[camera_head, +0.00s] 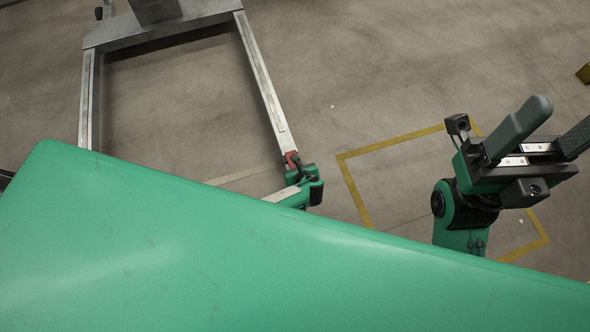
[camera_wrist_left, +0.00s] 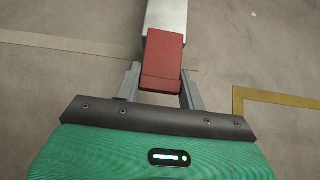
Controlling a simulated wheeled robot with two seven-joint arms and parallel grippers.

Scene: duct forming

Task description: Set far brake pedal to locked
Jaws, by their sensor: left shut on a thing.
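A red brake pedal (camera_head: 291,157) sits at the near end of the right-hand metal leg of a wheeled frame. My left gripper (camera_head: 298,174) is at this pedal, low above the floor. In the left wrist view the red pedal (camera_wrist_left: 163,57) lies between the two grey fingers of my left gripper (camera_wrist_left: 159,84), which is shut on it. I cannot tell from its tilt whether the pedal is locked. My right gripper (camera_head: 561,121) is held up at the right, its two fingers apart and empty. The pedal's underside and any caster below it are hidden.
The metal frame (camera_head: 265,85) has two long legs joined by a crossbar at the back. A yellow floor marking (camera_head: 390,142) lies to the right of the pedal. The concrete floor between is clear.

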